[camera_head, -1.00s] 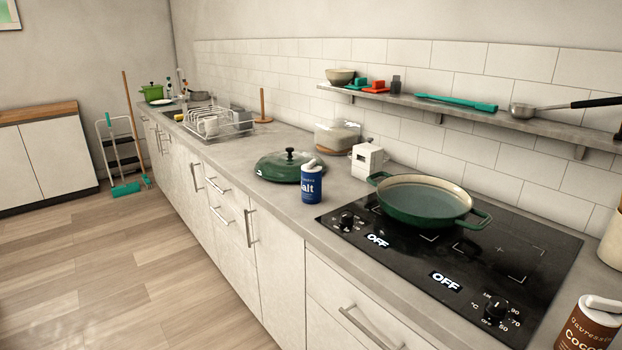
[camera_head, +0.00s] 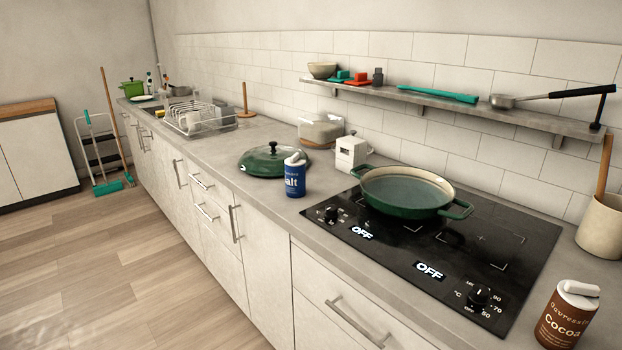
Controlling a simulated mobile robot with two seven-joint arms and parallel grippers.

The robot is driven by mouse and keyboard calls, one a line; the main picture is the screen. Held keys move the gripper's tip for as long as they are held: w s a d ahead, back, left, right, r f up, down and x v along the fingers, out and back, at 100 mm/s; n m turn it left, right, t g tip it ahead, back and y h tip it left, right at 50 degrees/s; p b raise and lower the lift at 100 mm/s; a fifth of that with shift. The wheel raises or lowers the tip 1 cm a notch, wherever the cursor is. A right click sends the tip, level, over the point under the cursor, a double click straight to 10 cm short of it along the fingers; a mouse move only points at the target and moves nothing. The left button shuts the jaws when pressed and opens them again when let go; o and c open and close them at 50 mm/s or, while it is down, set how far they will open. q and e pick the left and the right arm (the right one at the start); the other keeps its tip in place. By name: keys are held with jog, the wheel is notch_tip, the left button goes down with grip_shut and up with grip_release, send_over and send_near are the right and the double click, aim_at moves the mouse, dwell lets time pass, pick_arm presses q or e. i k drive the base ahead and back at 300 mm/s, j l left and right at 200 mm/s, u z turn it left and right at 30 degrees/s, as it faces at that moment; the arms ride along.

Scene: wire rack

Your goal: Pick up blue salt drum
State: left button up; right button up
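The blue salt drum (camera_head: 295,180) stands upright on the grey counter, close to the counter's front edge. It has a white top and white lettering, part of which reads "alt". It stands just in front of the right side of a green pot lid (camera_head: 262,163), to the left of the black cooktop. I cannot tell if drum and lid touch. Neither of my grippers shows in the head view.
A green pan (camera_head: 405,193) sits on the black cooktop (camera_head: 400,262), right of the drum. A white box-like item (camera_head: 351,154) and a lidded clear container (camera_head: 320,131) stand behind. A brown cocoa drum (camera_head: 566,318) is at lower right. Wooden floor lies open at left.

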aim_at(294, 176)
jog(key=i+j+z, duration=0.15)
jog(key=z, duration=0.2)
jog(key=i+j+z, duration=0.1)
jog(key=j+z, duration=0.25)
jog(key=i+j+z, duration=0.15)
jog(key=j, duration=0.25)
jog(key=j+z, duration=0.1)
jog(key=j, duration=0.25)
jog(key=i+j, duration=0.15)
jog(key=j, duration=0.45)
jog(key=i+j+z, duration=0.1)
jog(key=j, duration=0.5)
jog(key=i+j, duration=0.1)
jog(key=j, duration=0.5)
jog(key=i+j+z, duration=0.1)
jog(key=j, duration=0.5)
